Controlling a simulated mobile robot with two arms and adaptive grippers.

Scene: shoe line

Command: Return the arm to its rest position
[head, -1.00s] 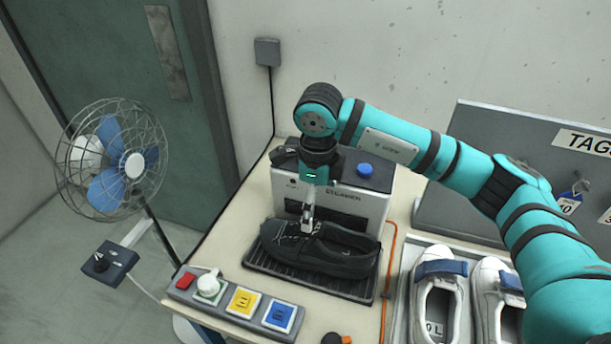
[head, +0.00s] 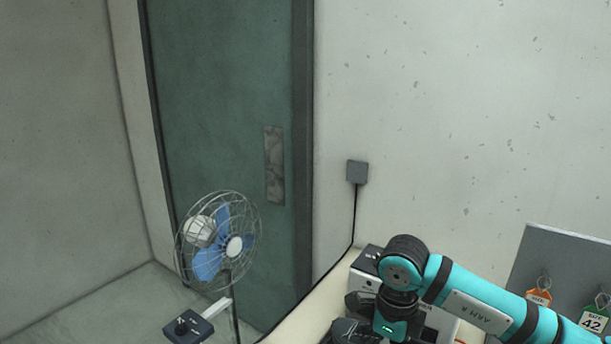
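My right arm comes in from the lower right, teal with black joints, and bends down at its wrist. My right gripper (head: 391,324) points down at the bottom edge, and its fingers are cut off by the frame. I cannot see whether it holds anything. Part of a dark shoe (head: 349,331) shows beside it at the bottom edge. My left gripper is not in view.
A grey machine (head: 368,263) stands behind my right wrist. A grey tag board (head: 560,262) with hanging tags stands at the right. A fan (head: 217,240) with a control box (head: 188,327) is at the left, before a green door (head: 222,110).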

